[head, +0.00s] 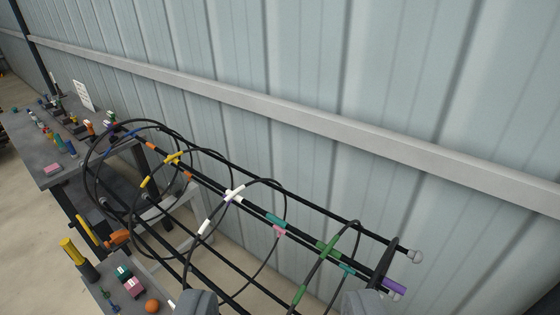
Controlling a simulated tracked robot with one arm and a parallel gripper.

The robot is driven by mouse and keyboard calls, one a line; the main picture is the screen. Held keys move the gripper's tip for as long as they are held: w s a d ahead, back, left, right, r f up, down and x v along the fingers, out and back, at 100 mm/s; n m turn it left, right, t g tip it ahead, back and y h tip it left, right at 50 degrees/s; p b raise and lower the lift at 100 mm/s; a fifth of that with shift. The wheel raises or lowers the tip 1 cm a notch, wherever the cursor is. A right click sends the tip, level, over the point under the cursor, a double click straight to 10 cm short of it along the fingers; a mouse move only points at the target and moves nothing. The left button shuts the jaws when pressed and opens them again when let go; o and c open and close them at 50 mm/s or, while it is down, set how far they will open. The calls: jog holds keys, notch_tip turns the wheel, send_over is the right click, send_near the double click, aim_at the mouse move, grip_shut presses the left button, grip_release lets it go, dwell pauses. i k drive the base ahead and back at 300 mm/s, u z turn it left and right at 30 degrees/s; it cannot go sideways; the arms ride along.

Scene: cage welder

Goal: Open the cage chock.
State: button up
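The cage (232,195) is a long frame of black bars and hoops, running from the centre left to the lower right, with yellow, white, green, teal and orange sleeves on it. I cannot tell for certain which part is the cage chock. An orange piece (118,237) sits beside the cage's left end, near a yellow-handled upright (70,250). My gripper (279,303) shows as two grey fingers at the bottom edge, spread wide apart with part of the cage visible between them. Its lower parts are out of frame.
A dark workbench (40,168) with several small coloured items stands at the left. A lower surface (125,295) holds teal and pink blocks and an orange ball (152,306). A corrugated wall (400,90) with a grey rail runs close behind the cage.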

aim_at(118, 237)
jog(key=u, duration=1.3)
jog(key=i, duration=0.6)
jog(key=u, duration=0.65)
jog(key=i, duration=1.75)
jog(key=z, duration=0.35)
